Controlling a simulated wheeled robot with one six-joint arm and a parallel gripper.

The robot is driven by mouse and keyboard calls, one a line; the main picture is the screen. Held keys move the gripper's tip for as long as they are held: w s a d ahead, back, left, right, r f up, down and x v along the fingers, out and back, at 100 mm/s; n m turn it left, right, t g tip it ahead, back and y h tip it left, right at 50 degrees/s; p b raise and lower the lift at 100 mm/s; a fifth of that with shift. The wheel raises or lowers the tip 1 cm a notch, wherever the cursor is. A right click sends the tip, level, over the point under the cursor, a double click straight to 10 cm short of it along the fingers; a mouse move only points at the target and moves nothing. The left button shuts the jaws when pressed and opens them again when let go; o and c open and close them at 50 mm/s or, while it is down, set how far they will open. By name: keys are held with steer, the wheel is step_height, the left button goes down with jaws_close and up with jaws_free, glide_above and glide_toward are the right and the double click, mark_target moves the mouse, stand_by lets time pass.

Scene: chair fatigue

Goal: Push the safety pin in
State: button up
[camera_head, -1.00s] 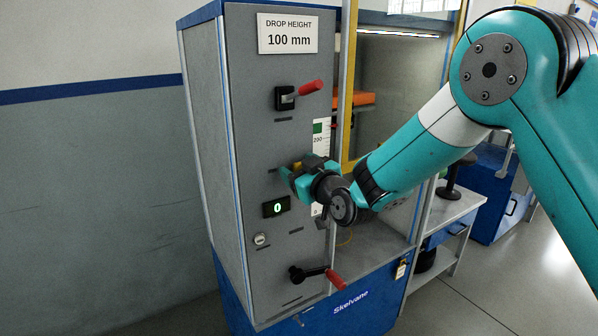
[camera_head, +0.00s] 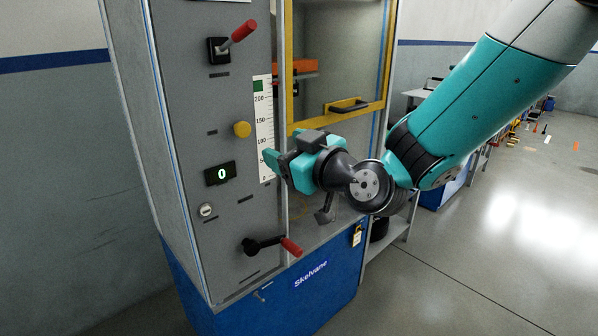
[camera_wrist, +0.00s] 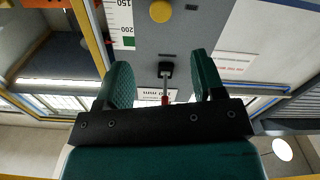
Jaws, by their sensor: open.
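A round yellow knob (camera_head: 242,129), which looks like the safety pin's head, sits on the grey front panel (camera_head: 185,130) between the upper lever and the green display. How far it stands out is hard to tell. It also shows at the top of the wrist view (camera_wrist: 160,11). My gripper (camera_head: 270,160) is in front of the panel's right edge, below and right of the knob and apart from it. In the wrist view my gripper's two green fingers (camera_wrist: 160,75) are spread, with nothing held between them.
A red-handled lever (camera_head: 232,42) is above the knob. A display reading 0 (camera_head: 220,173), a keyhole (camera_head: 206,210) and a second red-handled lever (camera_head: 272,246) are below.

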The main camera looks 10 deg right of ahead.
steer(key=shift+b+v, duration=0.35)
steer(key=shift+v, duration=1.05)
steer(key=s+a+g+p, duration=0.3)
steer(key=s+g+p, duration=0.1)
steer(key=s+g, duration=0.45)
steer(key=s+d+m+g+h+p, duration=0.1)
steer(key=s+d+g+h, duration=0.1)
steer(key=s, duration=0.6)
steer(key=s+d+g+h+p, duration=0.2)
steer(key=s+d+g, duration=0.2)
steer(key=s, duration=0.4)
steer(key=shift+d+r+m+g+h, duration=0.15)
steer(key=shift+d+m+g+h, duration=0.2)
steer(key=shift+g, duration=0.3)
